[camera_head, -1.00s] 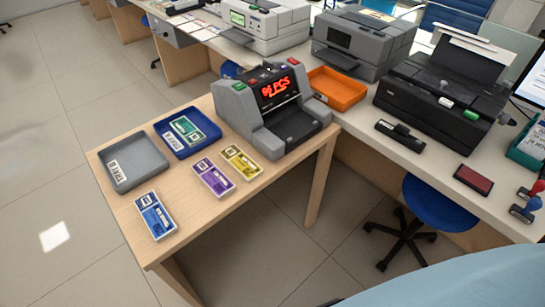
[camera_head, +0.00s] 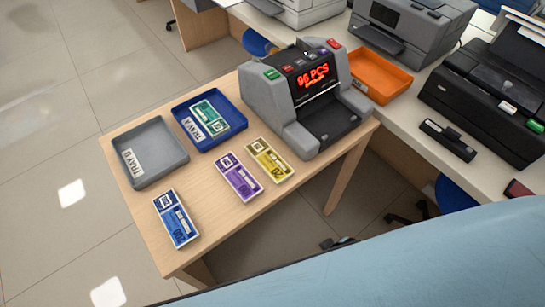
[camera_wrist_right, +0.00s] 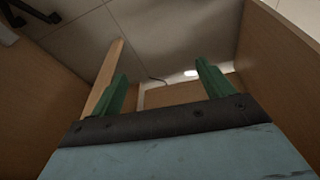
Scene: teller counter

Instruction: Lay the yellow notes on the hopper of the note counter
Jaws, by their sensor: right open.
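The yellow notes (camera_head: 269,160) lie flat on the wooden table, just right of the purple notes (camera_head: 239,177). The grey note counter (camera_head: 305,91) stands at the table's back right, its red display lit. A dark, empty tray area (camera_head: 328,122) shows at its front; I cannot tell whether this is the hopper. My right gripper (camera_wrist_right: 161,68) is open and empty in the right wrist view, low among wooden panels above the floor, away from the notes. My pale blue arm covers the lower right of the head view. My left gripper is not in view.
Blue tray A (camera_head: 236,129) holds green notes (camera_head: 211,118). Grey tray B (camera_head: 180,154) is empty. Blue notes (camera_head: 176,218) lie near the table's front left. An orange tray (camera_head: 381,77) and printers stand on the counter behind. Wooden panels (camera_wrist_right: 270,75) flank the right gripper.

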